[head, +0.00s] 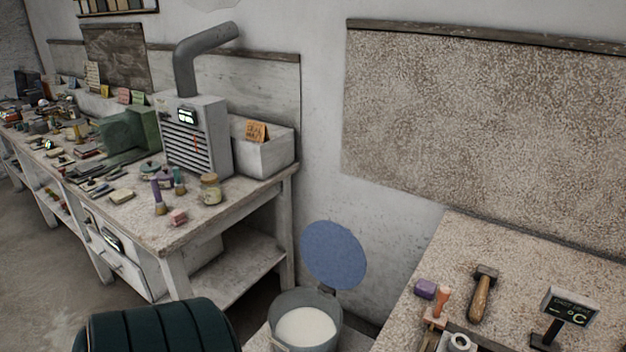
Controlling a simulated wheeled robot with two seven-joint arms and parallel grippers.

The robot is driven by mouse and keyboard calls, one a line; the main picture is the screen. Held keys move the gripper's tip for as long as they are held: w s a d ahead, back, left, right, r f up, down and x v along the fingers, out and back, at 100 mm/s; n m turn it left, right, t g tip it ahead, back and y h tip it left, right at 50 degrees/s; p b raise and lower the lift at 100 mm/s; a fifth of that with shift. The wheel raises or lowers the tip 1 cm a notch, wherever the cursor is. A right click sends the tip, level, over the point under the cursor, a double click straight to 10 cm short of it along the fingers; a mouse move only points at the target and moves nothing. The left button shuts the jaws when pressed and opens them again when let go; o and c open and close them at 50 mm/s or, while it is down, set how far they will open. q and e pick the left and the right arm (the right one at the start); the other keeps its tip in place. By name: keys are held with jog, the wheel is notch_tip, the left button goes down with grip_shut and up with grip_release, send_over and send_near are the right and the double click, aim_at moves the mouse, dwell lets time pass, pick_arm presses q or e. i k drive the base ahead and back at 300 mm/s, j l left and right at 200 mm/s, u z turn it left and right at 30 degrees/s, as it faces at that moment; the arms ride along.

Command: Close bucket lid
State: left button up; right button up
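A grey bucket (277,308) stands low at the bottom centre, in the gap between two tables. White material (307,328) shows inside it. Its round blue lid (333,254) stands raised and tilted up behind the bucket, near the wall, so the bucket is open. The bucket's lower part is cut off by the frame's bottom edge. Neither of my grippers is in view.
A dark green padded seat (155,328) is at the bottom left. A cluttered workbench (230,211) runs along the left wall.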

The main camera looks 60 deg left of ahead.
aim_at(330, 252)
jog(key=i+l, duration=0.4)
jog(key=l, duration=0.2)
jog(key=u, duration=2.25)
jog(key=i+j+z, duration=0.1)
jog(key=j, duration=0.3)
